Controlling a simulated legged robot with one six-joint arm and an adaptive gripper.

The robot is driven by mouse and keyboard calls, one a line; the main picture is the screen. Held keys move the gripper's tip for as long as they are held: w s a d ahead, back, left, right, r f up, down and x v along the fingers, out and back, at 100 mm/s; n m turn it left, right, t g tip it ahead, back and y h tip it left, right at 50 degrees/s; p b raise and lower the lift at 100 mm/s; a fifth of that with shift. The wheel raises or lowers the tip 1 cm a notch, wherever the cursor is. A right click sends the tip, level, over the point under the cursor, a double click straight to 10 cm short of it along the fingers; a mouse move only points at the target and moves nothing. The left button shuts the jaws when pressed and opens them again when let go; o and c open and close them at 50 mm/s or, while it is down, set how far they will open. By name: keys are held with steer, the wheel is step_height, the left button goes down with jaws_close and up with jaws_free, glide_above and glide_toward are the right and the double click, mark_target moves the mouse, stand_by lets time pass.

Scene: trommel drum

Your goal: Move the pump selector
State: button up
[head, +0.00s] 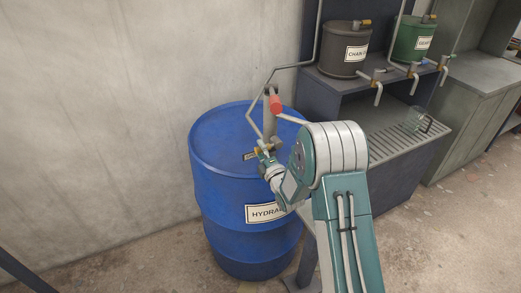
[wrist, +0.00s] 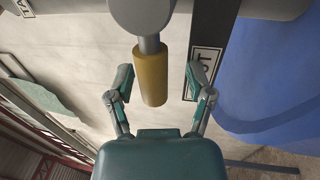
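The pump selector shows in the wrist view as a brass-coloured cylindrical handle (wrist: 152,75) on a grey stem. My gripper (wrist: 162,76) is open, with one finger on each side of the handle and a visible gap on both sides. In the head view the pump stands on the blue drum (head: 226,150), with a red grip (head: 276,104) on its lever. My gripper (head: 265,159) is at the brass fittings above the drum's top, small and partly hidden by my wrist.
A label plate (wrist: 205,68) is right of the handle in the wrist view. A thin grey pipe (head: 257,110) rises from the pump. Right of the drum is a dark shelf with a grey container (head: 342,52), a green container (head: 411,40) and taps. A concrete wall (head: 110,120) is behind.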

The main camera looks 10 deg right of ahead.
steer(key=v, duration=1.2)
steer(key=shift+w, duration=0.1)
stand_by(0.4)
steer(key=s+d+r+m+g+h, duration=0.2)
steer(key=r+m+g+h, duration=0.1)
steer(key=r+m, duration=0.25)
steer(key=s+d+r+m+g+h, duration=0.2)
steer(key=r+m+g+h, duration=0.1)
steer(key=r+m, duration=0.3)
steer(key=s+r+m+g, duration=0.2)
steer(key=s+m, duration=0.1)
steer(key=s, duration=0.5)
steer(key=s+r+m+g, duration=0.2)
steer(key=s+m+g, duration=0.1)
steer(key=s, duration=0.6)
steer(key=s+r+m+g+h, duration=0.1)
steer(key=s+m, duration=0.3)
steer(key=s, duration=0.5)
steer(key=shift+a+r+m+g, duration=0.2)
steer(key=shift+r+m+g, duration=0.2)
steer(key=shift+g, duration=0.3)
